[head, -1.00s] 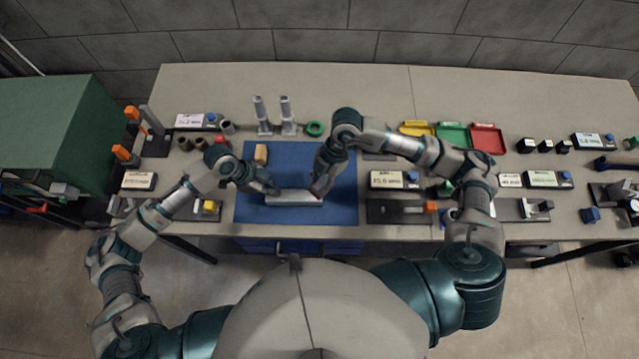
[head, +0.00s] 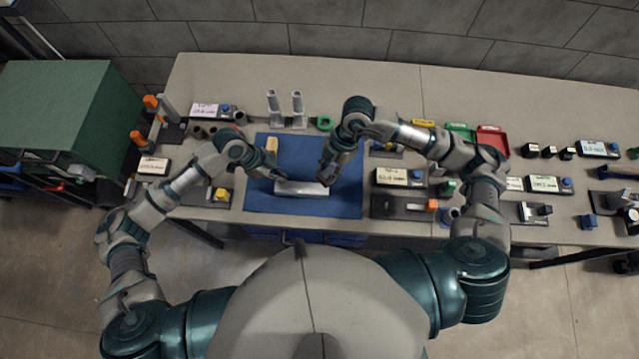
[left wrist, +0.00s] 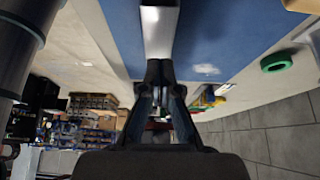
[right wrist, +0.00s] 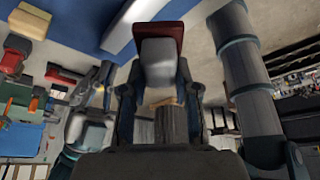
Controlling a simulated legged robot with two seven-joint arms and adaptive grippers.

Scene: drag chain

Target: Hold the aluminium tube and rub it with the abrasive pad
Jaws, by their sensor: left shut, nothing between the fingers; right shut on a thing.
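The aluminium tube (head: 301,188) is a pale metal bar lying crosswise on the blue mat (head: 300,209). It also shows in the left wrist view (left wrist: 158,35) and as a pale strip in the right wrist view (right wrist: 124,24). My left gripper (head: 284,177) is shut and empty at the tube's left end; its fingertips (left wrist: 160,68) meet close to the tube, and contact is unclear. My right gripper (head: 325,182) is over the tube's right end. It is shut on a grey block with a dark red face (right wrist: 160,55), apparently the abrasive pad.
A tan block (head: 271,145) lies on the mat's back left. Two upright posts (head: 285,110) and a green ring (head: 324,122) stand behind it. Labelled fixtures (head: 402,177) flank the mat. Coloured trays (head: 492,140) are at the back right. The mat's front is clear.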

